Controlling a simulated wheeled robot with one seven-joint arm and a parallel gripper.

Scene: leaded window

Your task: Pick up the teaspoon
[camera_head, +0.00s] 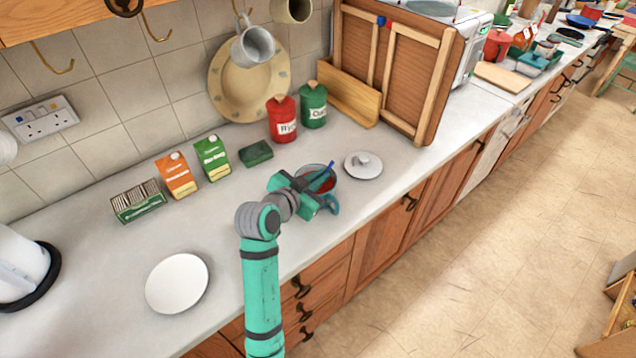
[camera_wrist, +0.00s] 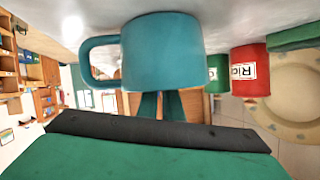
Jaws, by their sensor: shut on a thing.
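The teaspoon (camera_head: 325,172) shows as a thin blue handle slanting up to the right at my gripper, over the mug. Its lower part is hidden. The teal mug (camera_head: 331,205) stands on the counter with reddish-brown contents. In the wrist view the mug (camera_wrist: 162,52) appears upside down, with its handle at left. My gripper (camera_head: 312,190) is at the mug's rim, shut on the teaspoon.
A white lid or small dish with a knob (camera_head: 363,165) lies right of the mug. Behind stand a red canister (camera_head: 282,120), a green canister (camera_head: 313,107) and a dark green sponge (camera_head: 256,154). A white plate (camera_head: 177,283) lies at front left, with clear counter around it.

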